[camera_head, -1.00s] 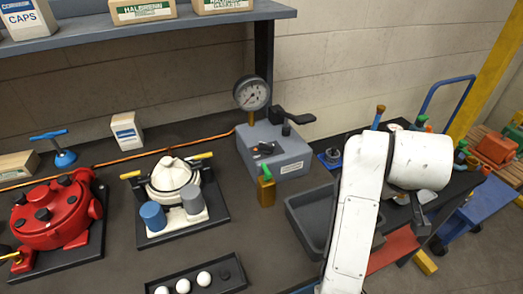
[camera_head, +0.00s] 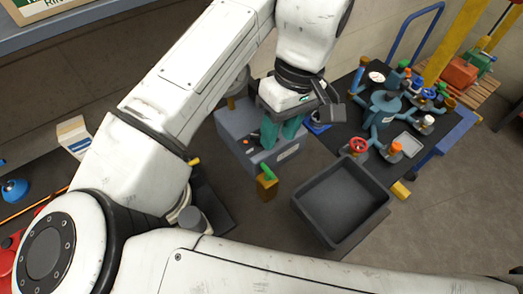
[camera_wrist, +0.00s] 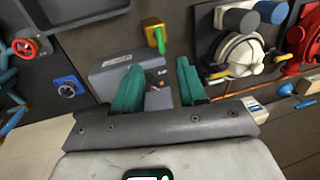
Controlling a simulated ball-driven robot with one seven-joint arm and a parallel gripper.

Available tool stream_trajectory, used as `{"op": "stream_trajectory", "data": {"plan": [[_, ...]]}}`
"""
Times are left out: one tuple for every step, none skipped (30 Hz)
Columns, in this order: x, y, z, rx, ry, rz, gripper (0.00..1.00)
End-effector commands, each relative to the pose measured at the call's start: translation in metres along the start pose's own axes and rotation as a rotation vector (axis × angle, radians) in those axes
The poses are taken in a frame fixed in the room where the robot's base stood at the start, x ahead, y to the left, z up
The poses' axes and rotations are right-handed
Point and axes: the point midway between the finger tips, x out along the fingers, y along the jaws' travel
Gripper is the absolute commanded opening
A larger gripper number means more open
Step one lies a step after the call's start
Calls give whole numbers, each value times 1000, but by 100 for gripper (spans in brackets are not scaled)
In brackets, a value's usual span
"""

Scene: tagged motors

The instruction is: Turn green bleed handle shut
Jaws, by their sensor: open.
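The green bleed handle (camera_head: 268,177) is a small lever on a brass-yellow block (camera_head: 267,188) at the front of the grey pump box (camera_head: 236,128). In the wrist view the green handle (camera_wrist: 160,42) shows on the near face of the brass block (camera_wrist: 152,28), just beyond the fingertips. My gripper (camera_head: 281,138) has teal fingers and hangs over the grey box, behind the handle. In the wrist view my gripper (camera_wrist: 158,70) is open, with nothing between the fingers and the grey box (camera_wrist: 128,72) below. The handle appears apart from the fingers. The gauge is mostly hidden by my arm.
An empty dark tray (camera_head: 343,203) stands right of the handle. A teal manifold (camera_head: 385,103) with coloured valves sits on the bench at right. In the wrist view a white-topped motor (camera_wrist: 238,52) and a red one (camera_wrist: 302,50) stand at right. A shelf crosses the upper left.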

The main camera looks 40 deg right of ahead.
Motion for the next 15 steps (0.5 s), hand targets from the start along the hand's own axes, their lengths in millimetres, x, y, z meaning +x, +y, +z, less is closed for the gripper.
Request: {"op": "stream_trajectory", "data": {"plan": [[4,0,0,-2,-3,0,41],[7,0,0,-2,-3,0,41],[12,0,0,-2,-3,1,41],[16,0,0,-3,-3,1,41],[20,0,0,-3,-3,2,41],[27,0,1,-2,-4,2,41],[32,0,1,-1,-4,0,41],[37,0,0,-2,-2,0,41],[45,-1,0,-3,-3,-1,41],[50,0,0,-3,-2,0,41],[56,-1,0,-2,-2,-1,41],[63,0,0,-2,-2,0,41],[68,0,0,-1,-2,0,41],[73,0,0,-1,-1,1,41],[79,0,0,-1,-2,1,41]]}}
